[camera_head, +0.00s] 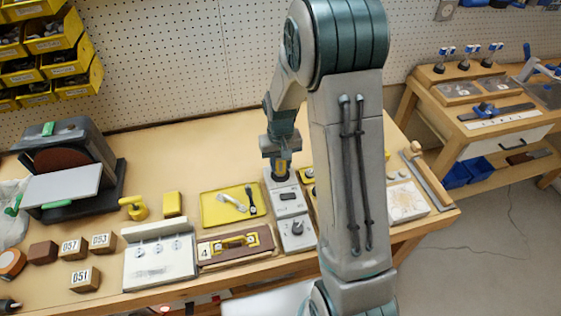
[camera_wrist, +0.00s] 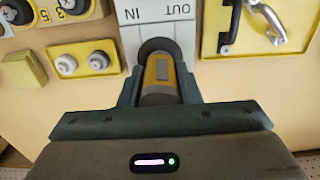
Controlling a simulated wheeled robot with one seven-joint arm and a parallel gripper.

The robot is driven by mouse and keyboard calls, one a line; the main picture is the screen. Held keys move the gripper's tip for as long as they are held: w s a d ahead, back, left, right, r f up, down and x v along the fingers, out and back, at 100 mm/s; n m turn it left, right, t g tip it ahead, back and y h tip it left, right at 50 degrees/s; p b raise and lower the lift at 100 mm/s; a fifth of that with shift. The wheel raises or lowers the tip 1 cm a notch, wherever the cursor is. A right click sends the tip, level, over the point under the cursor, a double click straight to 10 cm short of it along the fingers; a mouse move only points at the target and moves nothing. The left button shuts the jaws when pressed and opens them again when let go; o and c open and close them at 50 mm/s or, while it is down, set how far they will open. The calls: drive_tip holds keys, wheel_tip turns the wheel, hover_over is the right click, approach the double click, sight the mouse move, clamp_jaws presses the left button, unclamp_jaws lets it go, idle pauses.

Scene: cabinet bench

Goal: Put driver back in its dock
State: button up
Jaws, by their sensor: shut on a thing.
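The driver (camera_wrist: 160,80) is yellow and dark grey, and it sits between the fingers of my gripper (camera_wrist: 159,90) in the wrist view. In the head view my gripper (camera_head: 281,160) points down at the back end of a light grey dock unit (camera_head: 288,197). The driver shows there as a small yellow piece (camera_head: 282,169) under the fingers. In the wrist view the dock's pale plate (camera_wrist: 143,12) carries the words IN and OUT, and a dark round part lies at the driver's far end. Whether the driver is seated in the dock or just above it, I cannot tell.
A yellow tray (camera_head: 214,211) with tools lies left of the dock. A grey box with a knob (camera_head: 297,232) stands in front of it. Yellow plates with round fittings (camera_wrist: 82,60) lie close beside it in the wrist view. Bare bench (camera_head: 180,150) lies behind.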

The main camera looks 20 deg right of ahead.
drive_tip(key=shift+f+b, duration=1.05)
drive_tip(key=shift+f, duration=0.1)
idle(1.2)
drive_tip(key=o, duration=1.3)
drive_tip(key=shift+c, duration=0.2)
drive_tip(key=shift+r+p, duration=2.3)
drive_tip(key=shift+r, duration=1.25)
